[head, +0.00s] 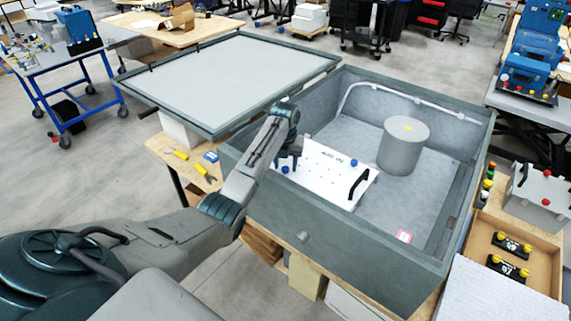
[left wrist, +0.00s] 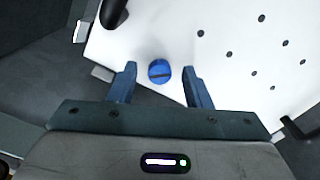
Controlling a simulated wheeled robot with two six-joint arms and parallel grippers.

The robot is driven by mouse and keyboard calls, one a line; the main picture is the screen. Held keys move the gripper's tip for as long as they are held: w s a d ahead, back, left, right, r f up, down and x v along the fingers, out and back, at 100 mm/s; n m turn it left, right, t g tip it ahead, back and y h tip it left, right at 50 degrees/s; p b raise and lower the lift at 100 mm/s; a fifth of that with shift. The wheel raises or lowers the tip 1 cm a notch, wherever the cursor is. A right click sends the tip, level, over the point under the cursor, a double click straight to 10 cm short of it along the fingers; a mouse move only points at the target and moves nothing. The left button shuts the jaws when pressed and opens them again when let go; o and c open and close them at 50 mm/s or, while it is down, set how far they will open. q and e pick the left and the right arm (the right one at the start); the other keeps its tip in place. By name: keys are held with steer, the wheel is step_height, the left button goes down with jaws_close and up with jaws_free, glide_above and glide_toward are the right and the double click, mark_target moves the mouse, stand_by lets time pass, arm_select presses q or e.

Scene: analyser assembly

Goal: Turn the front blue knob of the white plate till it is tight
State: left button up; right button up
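The white plate (head: 325,172) lies inside the grey box, with black handles and small dark holes. One blue knob (head: 354,162) shows on its far side in the head view; another spot of blue (head: 285,169) shows at its near left, beside my gripper. My left gripper (head: 291,164) is over the plate's left end, pointing down. In the left wrist view its two fingers (left wrist: 159,85) are open, with a slotted blue knob (left wrist: 159,71) between their tips; neither finger visibly touches it. My right gripper is not in view.
The grey box (head: 350,245) has raised walls around the plate. A grey cylinder (head: 403,145) stands behind the plate, and a pale pipe (head: 400,95) runs along the back. The plate's black handle (head: 358,184) rises at its right end. The open lid (head: 235,80) lies at the left.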

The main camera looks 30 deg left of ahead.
mark_target(286, 167)
arm_select(q)
steer(key=shift+r, duration=0.15)
step_height(286, 167, up, 6)
steer(key=b, duration=0.3)
steer(key=shift+r, duration=0.15)
steer(key=shift+s+r+p, duration=0.1)
steer(key=shift+r+p, duration=1.25)
steer(key=shift+r, duration=0.8)
steer(key=shift+f, duration=0.1)
